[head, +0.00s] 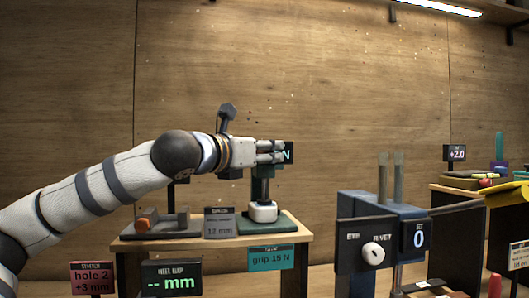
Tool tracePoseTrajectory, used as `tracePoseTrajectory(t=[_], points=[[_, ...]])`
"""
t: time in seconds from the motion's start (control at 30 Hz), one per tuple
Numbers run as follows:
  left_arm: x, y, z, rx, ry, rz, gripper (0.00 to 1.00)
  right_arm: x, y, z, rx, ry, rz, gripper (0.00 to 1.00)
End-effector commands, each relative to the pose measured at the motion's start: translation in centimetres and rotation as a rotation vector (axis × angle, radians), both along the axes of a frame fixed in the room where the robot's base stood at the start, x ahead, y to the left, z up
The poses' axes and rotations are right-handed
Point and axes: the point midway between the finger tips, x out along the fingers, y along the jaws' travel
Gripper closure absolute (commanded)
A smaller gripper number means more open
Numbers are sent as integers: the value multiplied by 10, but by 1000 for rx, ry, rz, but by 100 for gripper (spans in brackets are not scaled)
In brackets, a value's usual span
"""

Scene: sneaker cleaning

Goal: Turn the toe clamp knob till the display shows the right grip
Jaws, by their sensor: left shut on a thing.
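The toe clamp stands on a green base (281,222) on the wooden bench. It has a white rounded foot (263,211) and a dark upright post (260,188). My left gripper (278,152) reaches in from the left and is shut at the top of the post, where its fingers hide the toe clamp knob. A small dark display (290,152) sits behind the fingertips; only a pale "N" shows and its number is hidden. A teal sign (270,257) below reads "grip 15 N". My right gripper is not in view.
A grey block with an orange cylinder (146,220) and a grey "12 mm" card (219,224) stand left of the clamp.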

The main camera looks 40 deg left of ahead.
Motion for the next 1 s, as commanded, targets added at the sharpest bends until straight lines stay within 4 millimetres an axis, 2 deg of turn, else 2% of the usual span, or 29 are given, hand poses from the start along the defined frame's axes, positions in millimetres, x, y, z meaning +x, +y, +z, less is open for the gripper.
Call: tracePoseTrajectory(t=[0.27, 0.5, 0.8, 1.0], points=[[1, 3, -1, -9, -1, -251, 95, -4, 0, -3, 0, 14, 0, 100], [5, 3, -5, -9, 5, -436, 95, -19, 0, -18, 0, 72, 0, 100], [4, 2, -5, -4, 5, -590, 95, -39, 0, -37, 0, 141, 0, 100], [2, 1, -2, 0, 3, -639, 95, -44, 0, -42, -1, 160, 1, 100]])
